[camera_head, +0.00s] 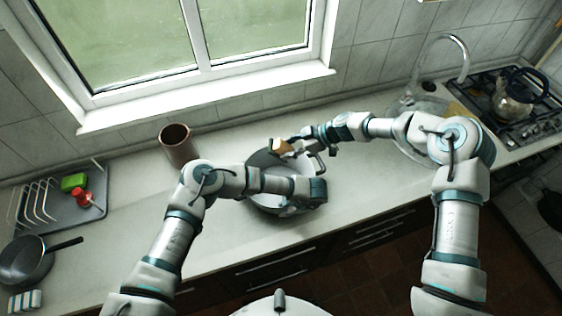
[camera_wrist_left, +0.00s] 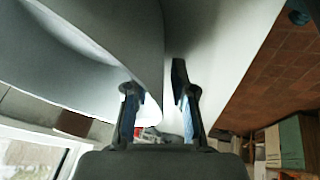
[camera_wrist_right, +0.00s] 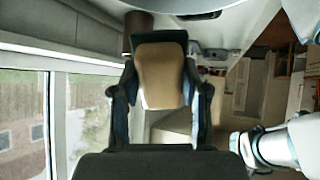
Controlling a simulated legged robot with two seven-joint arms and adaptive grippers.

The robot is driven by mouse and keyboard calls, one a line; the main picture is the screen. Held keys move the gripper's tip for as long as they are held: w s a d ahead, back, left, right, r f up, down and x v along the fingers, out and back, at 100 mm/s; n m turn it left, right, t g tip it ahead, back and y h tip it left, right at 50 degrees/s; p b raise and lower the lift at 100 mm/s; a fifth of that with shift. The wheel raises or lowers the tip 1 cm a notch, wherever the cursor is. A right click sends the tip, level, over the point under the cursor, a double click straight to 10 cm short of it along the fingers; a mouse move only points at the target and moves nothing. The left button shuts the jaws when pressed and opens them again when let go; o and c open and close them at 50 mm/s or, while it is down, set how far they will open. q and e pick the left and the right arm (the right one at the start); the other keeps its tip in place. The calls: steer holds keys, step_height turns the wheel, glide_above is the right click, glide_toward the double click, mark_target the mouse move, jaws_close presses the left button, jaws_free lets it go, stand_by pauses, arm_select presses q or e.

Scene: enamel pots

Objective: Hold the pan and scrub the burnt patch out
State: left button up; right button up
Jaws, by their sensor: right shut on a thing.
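The grey-white pan (camera_head: 262,160) sits on the counter in the middle of the head view, partly covered by my left arm. My left gripper (camera_head: 320,192) is at its right side. In the left wrist view the pan's wall (camera_wrist_left: 95,30) comes down between the two fingers (camera_wrist_left: 157,108), which stand apart with a gap. My right gripper (camera_head: 300,143) is over the pan's far rim, shut on a tan scrubber with a dark edge (camera_head: 283,147). The scrubber (camera_wrist_right: 160,75) also fills the fingers in the right wrist view. I cannot make out the burnt patch.
A brown cup (camera_head: 176,145) stands behind the pan to the left. A rack tray (camera_head: 60,212) with a green sponge (camera_head: 73,182) and a red item (camera_head: 83,197), and a dark frying pan (camera_head: 24,262), are farther left. A faucet (camera_head: 462,58) and stove with kettle (camera_head: 515,95) are right.

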mark_target(282, 142)
stand_by(0.6)
